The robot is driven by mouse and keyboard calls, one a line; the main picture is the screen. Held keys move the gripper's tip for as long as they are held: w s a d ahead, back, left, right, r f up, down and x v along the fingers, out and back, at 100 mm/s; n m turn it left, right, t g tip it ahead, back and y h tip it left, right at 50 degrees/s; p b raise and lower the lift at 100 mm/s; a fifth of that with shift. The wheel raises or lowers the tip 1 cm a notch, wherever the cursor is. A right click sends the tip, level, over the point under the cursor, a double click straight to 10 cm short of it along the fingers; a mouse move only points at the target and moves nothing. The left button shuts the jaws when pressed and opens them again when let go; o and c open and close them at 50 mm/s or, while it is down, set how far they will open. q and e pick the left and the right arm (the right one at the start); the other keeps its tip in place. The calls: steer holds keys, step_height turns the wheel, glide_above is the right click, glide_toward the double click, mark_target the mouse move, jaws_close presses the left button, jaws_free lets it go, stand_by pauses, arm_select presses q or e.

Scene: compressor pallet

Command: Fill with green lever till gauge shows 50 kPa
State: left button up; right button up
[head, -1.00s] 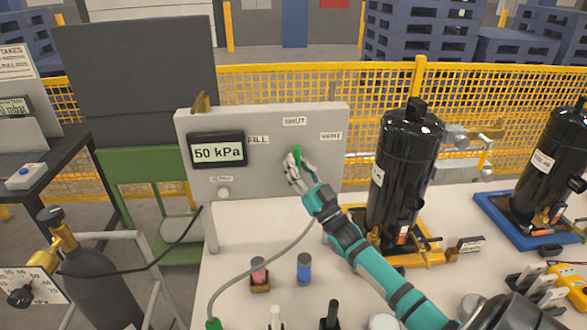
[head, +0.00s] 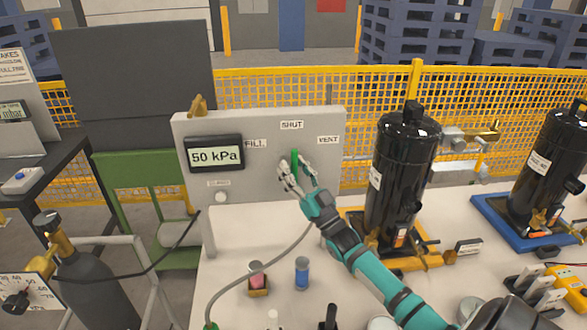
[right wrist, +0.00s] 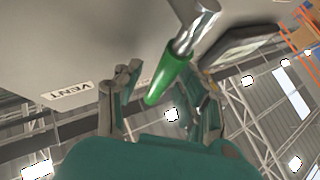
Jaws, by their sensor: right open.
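The gauge (head: 215,154) on the grey panel (head: 262,188) reads 50 kPa. The green lever (head: 294,163) stands about upright below the SHUT label (head: 291,125), between the FILL label (head: 256,143) and the VENT label (head: 328,140). My right gripper (head: 296,171) is open at the lever, a finger on each side. In the right wrist view the green lever handle (right wrist: 168,80) lies between the spread fingers, with gaps visible beside it. My left gripper is not in view.
A black compressor (head: 402,180) stands right of the panel, close to my right arm. A second compressor (head: 550,165) sits on a blue base. A pink item (head: 257,282) and a blue cylinder (head: 302,273) stand on the white table (head: 240,235) below the panel.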

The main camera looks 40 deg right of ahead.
steer(key=v, duration=1.1)
steer(key=shift+s+f, duration=0.2)
steer(key=shift+s, duration=0.1)
